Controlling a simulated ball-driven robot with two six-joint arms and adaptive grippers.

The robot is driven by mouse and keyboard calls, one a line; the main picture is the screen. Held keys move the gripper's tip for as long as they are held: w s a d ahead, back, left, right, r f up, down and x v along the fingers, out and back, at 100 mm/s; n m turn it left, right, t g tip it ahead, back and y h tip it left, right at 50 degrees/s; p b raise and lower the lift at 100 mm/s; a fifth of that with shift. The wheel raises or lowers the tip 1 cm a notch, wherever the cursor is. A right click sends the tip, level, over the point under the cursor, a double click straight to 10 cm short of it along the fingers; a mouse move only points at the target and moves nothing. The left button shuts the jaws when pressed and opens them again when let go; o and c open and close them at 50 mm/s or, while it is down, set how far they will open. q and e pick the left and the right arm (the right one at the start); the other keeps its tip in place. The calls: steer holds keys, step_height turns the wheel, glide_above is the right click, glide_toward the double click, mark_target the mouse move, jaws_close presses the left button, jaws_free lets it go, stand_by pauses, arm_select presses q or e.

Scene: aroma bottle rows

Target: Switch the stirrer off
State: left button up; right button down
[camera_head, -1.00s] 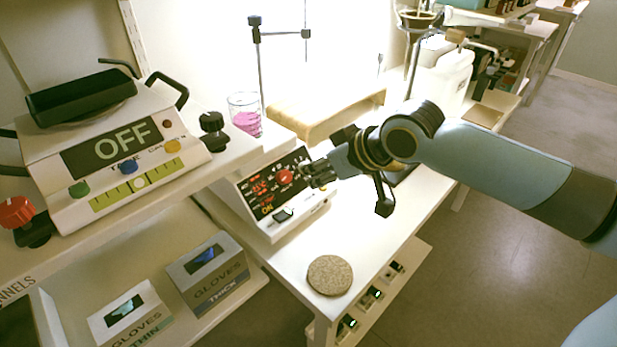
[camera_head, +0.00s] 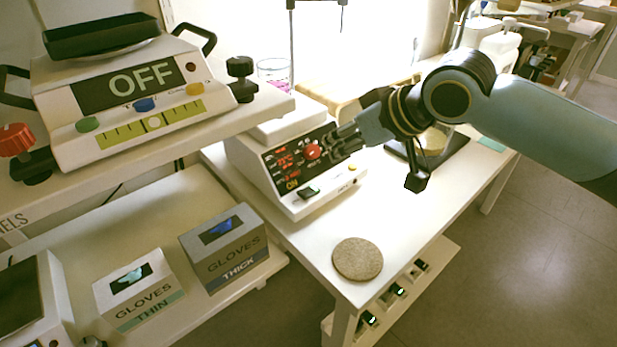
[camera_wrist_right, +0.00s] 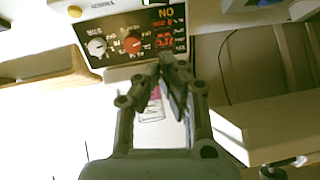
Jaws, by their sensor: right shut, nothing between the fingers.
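The stirrer (camera_head: 290,165) is a white box on the lower white table, with a sloping black panel. The panel carries a red knob (camera_head: 313,152), lit red figures, the word ON and a rocker switch (camera_head: 308,192) with a green tint. In the right wrist view the panel (camera_wrist_right: 135,35) is upside down, with a red knob, a pale knob (camera_wrist_right: 97,46) and the lit display. My right gripper (camera_head: 345,138) is shut and empty, its fingertips in front of the panel near the red knob; contact cannot be told. My left gripper is not in view.
A beaker of pink liquid (camera_head: 274,76) stands behind the panel, partly hidden by the upper shelf. A balance reading OFF (camera_head: 120,100) is on that shelf. A round cork mat (camera_head: 358,259) lies at the table's front. Glove boxes (camera_head: 225,249) stand lower left.

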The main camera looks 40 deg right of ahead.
steer(key=b, duration=0.2)
glide_above(310, 189)
step_height(310, 189, down, 6)
steer(key=shift+f, duration=0.2)
steer(key=shift+a+f, duration=0.2)
steer(key=shift+f, duration=1.05)
steer(key=shift+s+f, duration=0.1)
steer(key=shift+f, duration=0.55)
steer(key=shift+a, duration=0.1)
